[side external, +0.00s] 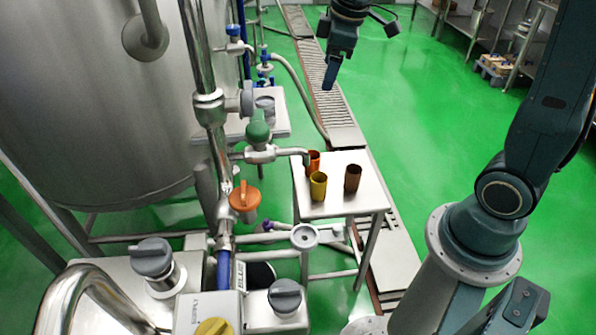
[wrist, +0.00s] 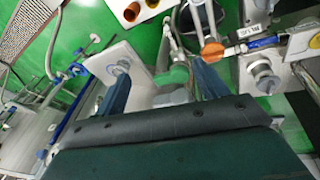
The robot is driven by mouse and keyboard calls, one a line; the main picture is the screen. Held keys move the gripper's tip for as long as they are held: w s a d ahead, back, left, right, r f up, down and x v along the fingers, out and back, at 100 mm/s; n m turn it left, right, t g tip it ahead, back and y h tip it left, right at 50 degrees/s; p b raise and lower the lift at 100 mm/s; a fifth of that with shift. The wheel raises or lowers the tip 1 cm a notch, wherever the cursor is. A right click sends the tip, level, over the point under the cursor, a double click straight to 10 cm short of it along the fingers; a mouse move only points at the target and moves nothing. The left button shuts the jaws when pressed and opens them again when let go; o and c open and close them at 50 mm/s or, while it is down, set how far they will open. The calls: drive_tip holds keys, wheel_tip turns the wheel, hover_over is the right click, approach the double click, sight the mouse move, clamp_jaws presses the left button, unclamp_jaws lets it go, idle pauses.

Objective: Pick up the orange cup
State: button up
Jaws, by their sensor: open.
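The orange cup (side external: 314,158) stands on a small metal table (side external: 335,206), partly hidden by the yellow cup (side external: 318,187) and close to a pipe end. A brown cup (side external: 352,178) stands to their right. In the wrist view an orange cup (wrist: 131,12) shows at the top edge, with part of another cup (wrist: 152,3) beside it. My gripper (side external: 329,82) hangs above the conveyor, behind and well away from the cups. It is open, with empty fingers (wrist: 160,72) apart in the wrist view.
A steel pipe with a green valve (side external: 258,130) and an orange handle (side external: 244,197) stands left of the table. A large steel tank (side external: 90,90) fills the left.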

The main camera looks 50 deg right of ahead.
drive_tip(key=w+d+f+n+g, duration=0.1)
drive_tip(key=w+d+f+n, duration=0.1)
drive_tip(key=w+d+f, duration=0.3)
drive_tip(key=n+g, duration=0.2)
drive_tip(key=n, duration=0.4)
hover_over(313, 152)
drive_tip(key=s+a, duration=0.1)
drive_tip(key=a, duration=0.1)
wheel_tip(313, 152, down, 26)
drive_tip(key=r, duration=0.1)
drive_tip(key=shift+y, duration=0.3)
drive_tip(key=shift+d+f, duration=0.1)
drive_tip(key=shift+f, duration=4.45)
drive_tip(key=shift+f, duration=2.55)
drive_tip(key=c, duration=1.1)
drive_tip(key=shift+o, duration=0.2)
drive_tip(key=shift+r, duration=0.15)
